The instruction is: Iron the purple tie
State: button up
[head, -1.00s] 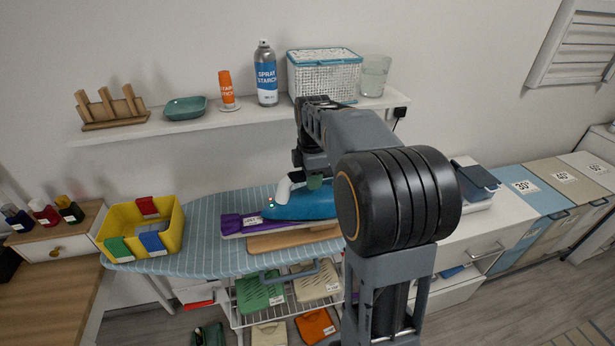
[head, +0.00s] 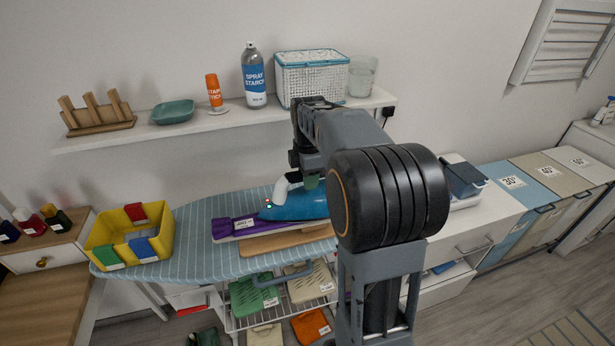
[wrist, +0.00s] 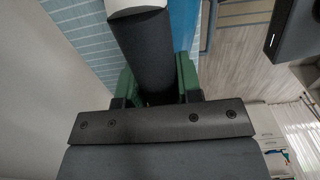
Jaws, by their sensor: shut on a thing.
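The purple tie (head: 226,228) lies flat on the ironing board, with a white label on it and its left end showing. A blue iron (head: 296,206) with a white handle part rests over the tie's right portion and hides it there. A small red light shows near the iron's front. My gripper (head: 308,181) is above the iron, partly hidden by my arm. In the wrist view, its green fingers (wrist: 156,82) are shut on the iron's dark round handle (wrist: 143,45).
The striped ironing board (head: 190,232) carries a yellow bin (head: 97,238) at left and a wooden board (head: 262,246) in front of the tie. A wall shelf (head: 140,134) with spray starch (head: 254,78) and a basket (head: 312,82) hangs behind. A wire rack stands below.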

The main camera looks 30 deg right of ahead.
jog(key=shift+r, duration=0.25)
